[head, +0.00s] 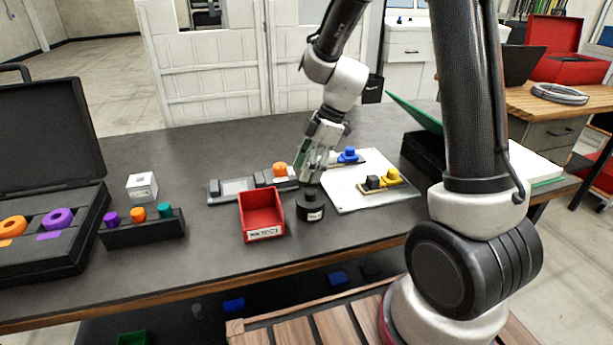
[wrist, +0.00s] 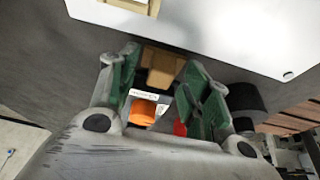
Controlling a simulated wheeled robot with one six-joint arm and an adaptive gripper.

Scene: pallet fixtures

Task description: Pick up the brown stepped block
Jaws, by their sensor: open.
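The brown stepped block (wrist: 162,62) shows in the wrist view, between and just beyond the tips of my gripper (wrist: 160,70). The green-padded fingers are spread apart, one on each side of it. I cannot tell whether either finger touches it. In the head view my gripper (head: 312,176) points down over the table, between the red bin and the white board. The brown block cannot be made out there.
A red bin (head: 262,222) and black cylinder (head: 310,208) stand close in front of my gripper. A grey fixture with an orange piece (head: 280,170) is at left. A white board (head: 345,200) carrying blue (head: 348,156) and yellow (head: 392,177) parts lies right.

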